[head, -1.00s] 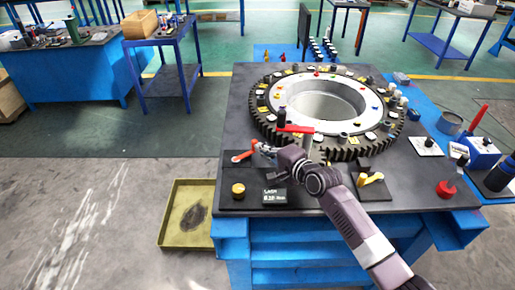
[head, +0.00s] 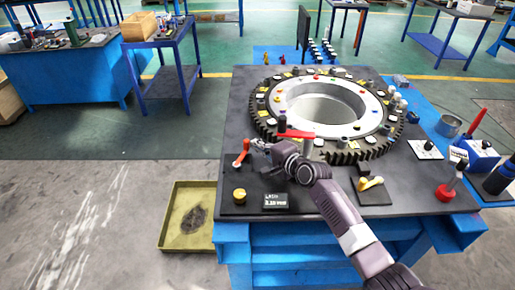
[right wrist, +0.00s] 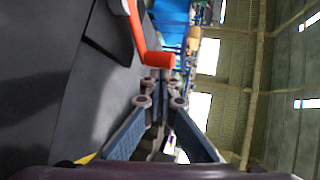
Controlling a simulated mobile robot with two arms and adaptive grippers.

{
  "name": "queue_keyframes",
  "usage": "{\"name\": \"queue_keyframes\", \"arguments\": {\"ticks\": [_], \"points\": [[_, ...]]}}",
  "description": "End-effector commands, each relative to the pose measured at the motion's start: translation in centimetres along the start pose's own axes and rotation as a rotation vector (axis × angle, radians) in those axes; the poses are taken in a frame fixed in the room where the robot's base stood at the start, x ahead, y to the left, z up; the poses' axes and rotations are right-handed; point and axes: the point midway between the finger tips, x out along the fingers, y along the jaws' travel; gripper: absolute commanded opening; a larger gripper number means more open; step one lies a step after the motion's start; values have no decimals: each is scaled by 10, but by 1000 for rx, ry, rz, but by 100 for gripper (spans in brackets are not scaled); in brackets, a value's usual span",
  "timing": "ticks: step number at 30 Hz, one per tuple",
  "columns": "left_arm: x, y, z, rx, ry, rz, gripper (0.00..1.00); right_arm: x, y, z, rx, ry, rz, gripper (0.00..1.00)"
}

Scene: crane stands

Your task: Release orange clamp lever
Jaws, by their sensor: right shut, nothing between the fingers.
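The orange clamp lever (head: 241,153) stands at the left front of the dark bench top, tilted up to the right. In the right wrist view the fingertips (right wrist: 160,88) are together near the lever's end. I cannot tell whether they touch it. My left gripper is out of view.
A large toothed ring (head: 362,152) fills the bench middle, with a red-handled post (head: 296,133) right behind my right arm. A yellow knob (head: 239,195) and a small display (head: 276,200) sit in front of the lever. A yellow lever (head: 371,183) is to the right.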

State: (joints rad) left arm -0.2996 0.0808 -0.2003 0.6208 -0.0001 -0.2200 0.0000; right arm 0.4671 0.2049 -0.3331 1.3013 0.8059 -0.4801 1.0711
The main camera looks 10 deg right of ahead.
Motion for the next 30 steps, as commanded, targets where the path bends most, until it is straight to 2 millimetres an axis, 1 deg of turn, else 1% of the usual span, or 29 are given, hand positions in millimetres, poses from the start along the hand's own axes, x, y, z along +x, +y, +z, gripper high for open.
{"name": "queue_keyframes", "arguments": {"ticks": [6, 12, 30], "points": [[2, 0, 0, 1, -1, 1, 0, 9, -3, 2, 1, -1, -1, 0], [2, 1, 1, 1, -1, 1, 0, 13, -4, 3, -1, -1, -1, 0], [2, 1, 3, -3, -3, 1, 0, 12, -5, 3, 0, -1, -1, 0]]}}
